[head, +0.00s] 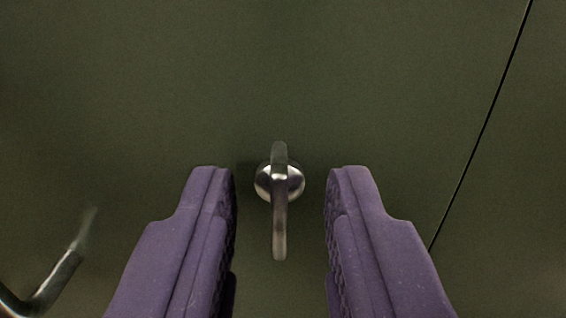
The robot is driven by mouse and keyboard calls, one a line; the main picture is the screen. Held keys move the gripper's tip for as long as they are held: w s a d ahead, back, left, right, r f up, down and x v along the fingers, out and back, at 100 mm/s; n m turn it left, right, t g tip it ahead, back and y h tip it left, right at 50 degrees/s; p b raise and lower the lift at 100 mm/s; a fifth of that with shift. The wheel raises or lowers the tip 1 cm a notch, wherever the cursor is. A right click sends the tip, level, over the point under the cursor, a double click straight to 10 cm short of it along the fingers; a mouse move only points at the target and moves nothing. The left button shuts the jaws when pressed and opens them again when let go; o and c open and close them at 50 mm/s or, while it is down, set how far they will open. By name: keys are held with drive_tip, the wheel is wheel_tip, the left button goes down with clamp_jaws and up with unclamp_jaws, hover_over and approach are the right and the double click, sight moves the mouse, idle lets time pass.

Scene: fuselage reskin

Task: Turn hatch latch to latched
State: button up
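The hatch latch (280,220) is a metal handle on a round silver boss, set on a dark green panel (280,70). In the head view its bar stands nearly vertical, with the longer end pointing down. My gripper (281,180) has two purple padded fingers, one on each side of the latch. The fingers are open, with a visible gap between each finger and the latch. I cannot tell from this view how deep the fingertips reach along the latch.
A bent metal handle (55,275) sticks out at the lower left, left of my left finger. A thin dark seam (480,140) runs diagonally down the panel on the right. The panel above the latch is bare.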

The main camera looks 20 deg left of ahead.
clamp_jaws()
drive_tip(key=shift+m, duration=0.3)
drive_tip(key=shift+f+m+b, duration=0.1)
drive_tip(key=shift+m+b, duration=0.65)
drive_tip(key=shift+m, duration=0.25)
drive_tip(key=m+b, duration=0.1)
drive_tip(key=m, duration=1.4)
drive_tip(key=shift+d, duration=0.1)
drive_tip(key=shift+w+m, duration=0.1)
drive_tip(key=shift+m, duration=0.2)
